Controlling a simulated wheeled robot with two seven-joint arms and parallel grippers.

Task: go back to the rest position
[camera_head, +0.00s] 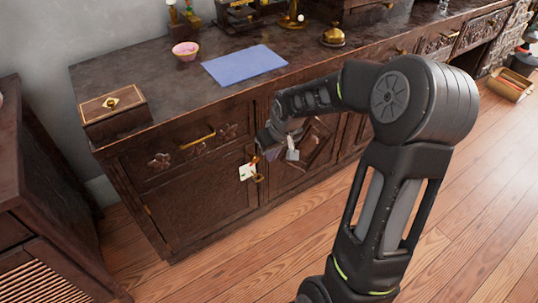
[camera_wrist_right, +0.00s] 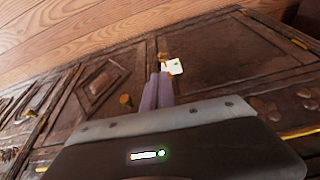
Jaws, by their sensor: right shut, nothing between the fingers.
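My right gripper (camera_head: 282,152) is in front of the dark wooden cabinet's doors, below the countertop. In the right wrist view its two fingers (camera_wrist_right: 157,92) are together with nothing between them. A white tag (camera_head: 246,171) hangs at the cabinet door by a brass knob (camera_head: 258,179), just below and left of the gripper. The tag also shows in the right wrist view (camera_wrist_right: 175,67), beyond the fingertips. Whether the fingers touch the door cannot be told. My left gripper is not in view.
The countertop (camera_head: 140,65) holds a blue mat (camera_head: 245,64), a pink bowl (camera_head: 186,51), a wooden box (camera_head: 113,112) and a brass bell (camera_head: 333,36). Another dark cabinet (camera_head: 50,190) stands at the left. The wooden floor (camera_head: 480,190) is open at the right, with a crate (camera_head: 510,84) farther back.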

